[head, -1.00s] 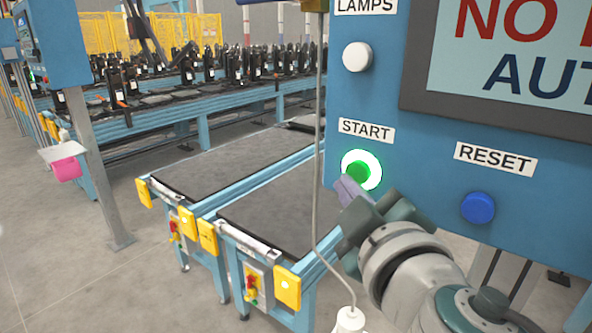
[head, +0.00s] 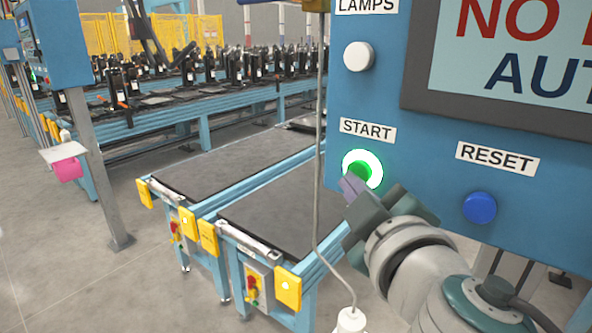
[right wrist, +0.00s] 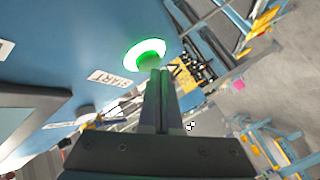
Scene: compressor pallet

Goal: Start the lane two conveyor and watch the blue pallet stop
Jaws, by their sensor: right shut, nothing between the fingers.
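The green START button (head: 357,170) sits in a brightly lit ring on the blue control panel (head: 400,190). My right gripper (head: 351,186) is shut and empty, its tips at the lower left edge of the button. The right wrist view shows the shut fingers (right wrist: 158,76) just below the lit button (right wrist: 149,57); whether they touch it I cannot tell. Two conveyor lanes with dark, bare tops stand left of the panel, the nearer one (head: 275,205) and the farther one (head: 215,172). I cannot make out a blue pallet. My left gripper is out of view.
A blue RESET button (head: 479,207) and a white LAMPS button (head: 358,56) are on the same panel, beside a partly visible screen (head: 510,50). A grey cable (head: 318,150) hangs before the panel's left edge. Dark parts fill the line behind. Floor at left is open.

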